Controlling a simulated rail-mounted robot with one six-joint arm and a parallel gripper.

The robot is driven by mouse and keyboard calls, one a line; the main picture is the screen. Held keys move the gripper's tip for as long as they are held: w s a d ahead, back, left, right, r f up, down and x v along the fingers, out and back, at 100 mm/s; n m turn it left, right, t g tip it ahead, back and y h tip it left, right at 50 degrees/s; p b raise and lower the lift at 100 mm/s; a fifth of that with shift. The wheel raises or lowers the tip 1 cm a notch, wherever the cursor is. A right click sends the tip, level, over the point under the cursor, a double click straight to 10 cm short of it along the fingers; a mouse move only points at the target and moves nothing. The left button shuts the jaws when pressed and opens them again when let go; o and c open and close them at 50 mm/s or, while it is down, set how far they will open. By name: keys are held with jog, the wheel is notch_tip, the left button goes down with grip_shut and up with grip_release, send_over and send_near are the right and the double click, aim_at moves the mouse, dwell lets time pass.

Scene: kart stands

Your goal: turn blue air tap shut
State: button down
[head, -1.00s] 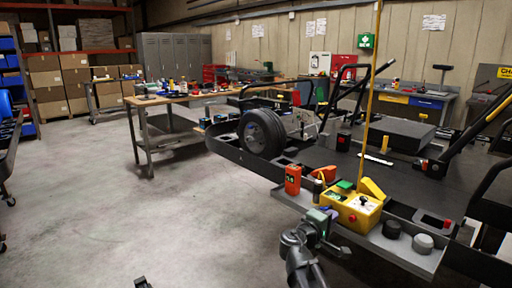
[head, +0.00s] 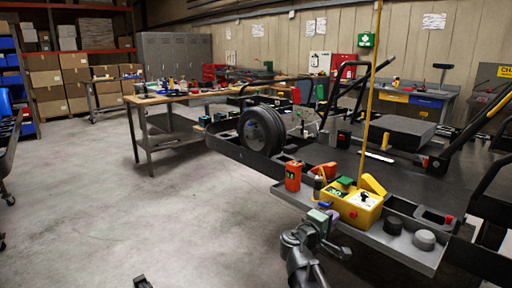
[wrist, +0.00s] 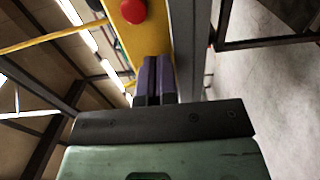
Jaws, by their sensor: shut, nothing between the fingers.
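I cannot make out the blue air tap in either view. My gripper (head: 328,211) is at the front edge of the grey tray (head: 395,247) on the kart stand, just in front of a yellow control box (head: 357,209). In the wrist view my gripper (wrist: 153,72) has its two purplish fingers together with nothing between them. They point along a yellow surface with a red knob (wrist: 133,11) beyond the tips. I cannot tell whether the fingers touch the yellow surface.
The tray also holds an orange device (head: 293,176) and black and grey round caps (head: 425,240). A yellow upright pole (head: 371,95) rises behind the box. A workbench (head: 148,101) stands behind.

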jog(key=v, duration=0.6)
jog(key=shift+s+d, duration=0.1)
jog(key=n+p, duration=0.1)
jog(key=p, duration=0.3)
send_near(339, 201)
jog(key=s+r, duration=0.1)
jog(key=s, duration=0.1)
jog(key=shift+w+d+f+n, duration=0.15)
jog(key=shift+w+d+n, duration=2.1)
jog(key=shift+w+n, duration=0.25)
jog(key=shift+s, duration=0.1)
jog(key=shift+w+a+f+b, duration=0.3)
jog(key=shift+w+a, duration=0.05)
